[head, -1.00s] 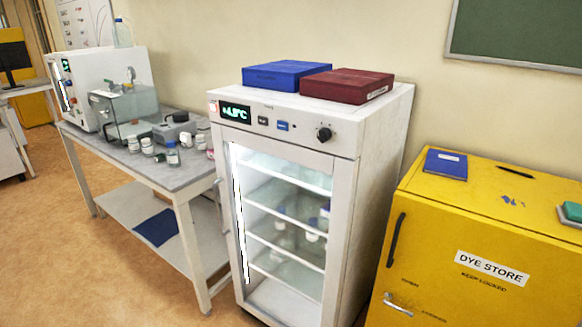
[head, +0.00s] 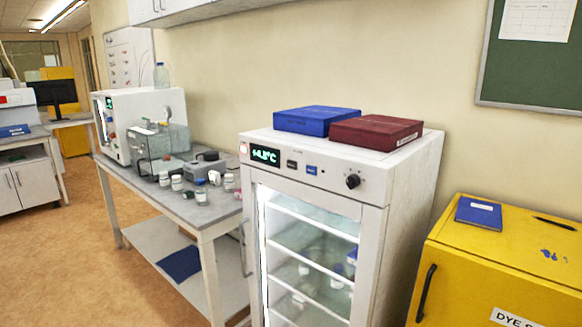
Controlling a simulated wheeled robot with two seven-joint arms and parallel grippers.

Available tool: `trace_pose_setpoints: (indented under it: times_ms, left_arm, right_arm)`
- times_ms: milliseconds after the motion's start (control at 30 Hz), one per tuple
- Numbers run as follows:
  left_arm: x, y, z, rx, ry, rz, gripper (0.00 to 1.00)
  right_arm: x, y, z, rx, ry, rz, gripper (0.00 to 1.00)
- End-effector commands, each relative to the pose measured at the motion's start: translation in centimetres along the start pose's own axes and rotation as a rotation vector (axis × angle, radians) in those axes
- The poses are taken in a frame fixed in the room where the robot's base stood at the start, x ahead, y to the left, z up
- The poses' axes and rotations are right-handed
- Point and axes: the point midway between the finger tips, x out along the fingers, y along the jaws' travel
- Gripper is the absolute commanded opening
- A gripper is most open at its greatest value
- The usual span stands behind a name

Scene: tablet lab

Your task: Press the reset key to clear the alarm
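A white glass-door fridge (head: 400,190) stands in the middle of the head view. Its top panel has a green-lit temperature display (head: 265,155), a dark key (head: 292,164), a blue key (head: 311,169) and a round black knob (head: 353,181). The lettering on the keys is too small to read, so I cannot tell which is the reset key. A small reddish mark or light (head: 243,147) sits at the panel's left end. The fridge door looks shut. Neither of my grippers is in view.
A blue box (head: 317,119) and a dark red box (head: 375,131) lie on the fridge. A bench (head: 215,211) with several bottles and instruments stands to its left. A yellow cabinet (head: 480,270) stands close on its right. The floor (head: 95,260) at left is clear.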

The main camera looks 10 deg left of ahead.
Motion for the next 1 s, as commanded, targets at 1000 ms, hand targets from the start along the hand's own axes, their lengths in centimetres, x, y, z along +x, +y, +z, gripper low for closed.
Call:
trace_pose_setpoints:
  times_ms: [1000]
  left_arm:
    - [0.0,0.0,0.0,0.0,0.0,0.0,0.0]
  right_arm:
    - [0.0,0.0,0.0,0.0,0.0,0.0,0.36]
